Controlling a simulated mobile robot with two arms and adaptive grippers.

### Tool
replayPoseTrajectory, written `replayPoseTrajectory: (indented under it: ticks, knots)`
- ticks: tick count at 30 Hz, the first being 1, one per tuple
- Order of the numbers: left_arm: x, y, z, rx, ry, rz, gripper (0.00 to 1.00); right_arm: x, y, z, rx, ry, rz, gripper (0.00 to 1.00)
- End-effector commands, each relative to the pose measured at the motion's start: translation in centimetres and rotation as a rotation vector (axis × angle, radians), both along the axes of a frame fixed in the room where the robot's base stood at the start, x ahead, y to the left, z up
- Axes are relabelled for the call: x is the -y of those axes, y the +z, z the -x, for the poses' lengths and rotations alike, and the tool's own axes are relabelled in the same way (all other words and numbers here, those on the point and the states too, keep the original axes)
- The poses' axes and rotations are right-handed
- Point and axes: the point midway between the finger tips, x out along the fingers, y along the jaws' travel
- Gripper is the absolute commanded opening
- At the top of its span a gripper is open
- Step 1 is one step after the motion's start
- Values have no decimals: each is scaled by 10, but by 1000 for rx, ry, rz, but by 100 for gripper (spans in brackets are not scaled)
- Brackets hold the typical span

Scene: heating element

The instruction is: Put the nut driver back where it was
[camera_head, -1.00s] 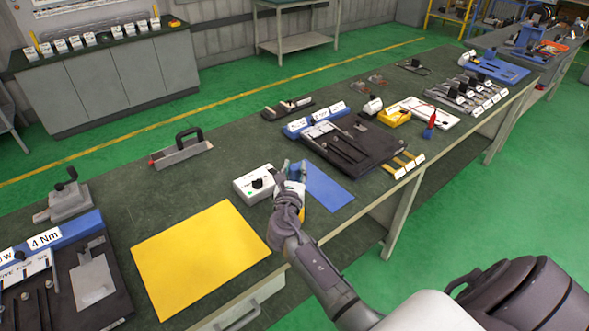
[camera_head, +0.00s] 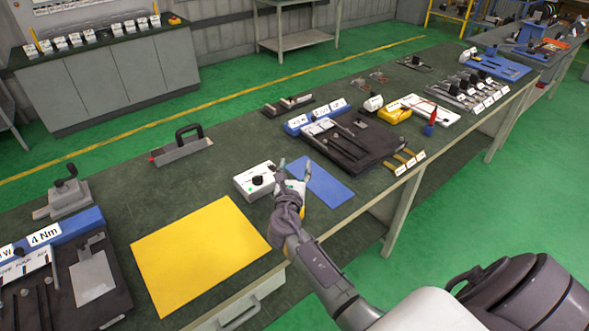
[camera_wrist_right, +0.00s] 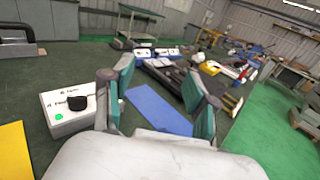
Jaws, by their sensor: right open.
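My right gripper (camera_head: 294,169) is open, with nothing visible between its fingers. It is over the near left part of the blue mat (camera_head: 328,186), just right of the white box with a black knob (camera_head: 257,181). In the right wrist view the spread fingers (camera_wrist_right: 160,82) frame the blue mat (camera_wrist_right: 158,110), which looks bare. A black tray (camera_head: 358,143) with blue label blocks holds long dark tools behind the mat. I cannot tell which tool is the nut driver. My left gripper is not in view.
A yellow mat (camera_head: 197,252) lies left of the gripper. A second tray (camera_head: 112,308) is at the lower left, and a grey holder with a black handle (camera_head: 180,151) stands behind. A yellow block (camera_head: 395,116) and a red-and-blue item (camera_head: 431,124) are beyond the black tray.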

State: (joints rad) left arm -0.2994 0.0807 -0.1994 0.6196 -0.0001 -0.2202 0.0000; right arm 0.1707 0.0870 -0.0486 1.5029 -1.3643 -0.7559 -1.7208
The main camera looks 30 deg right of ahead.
Motion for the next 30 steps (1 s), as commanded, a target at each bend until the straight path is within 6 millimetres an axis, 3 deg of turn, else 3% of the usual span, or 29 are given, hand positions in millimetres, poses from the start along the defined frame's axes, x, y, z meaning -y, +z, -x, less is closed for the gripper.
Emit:
replayPoseTrajectory:
  ticks: [5, 7, 21, 30]
  knots:
    - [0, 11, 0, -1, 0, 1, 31, -1, 15, 1, 1, 0, -1, 58]
    - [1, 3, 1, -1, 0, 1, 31, -11, 7, 11, -1, 2, -2, 58]
    - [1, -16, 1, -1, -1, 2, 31, -71, 8, 82, 0, 2, -1, 58]
    - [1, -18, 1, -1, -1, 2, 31, -78, 11, 92, 1, -1, 1, 58]
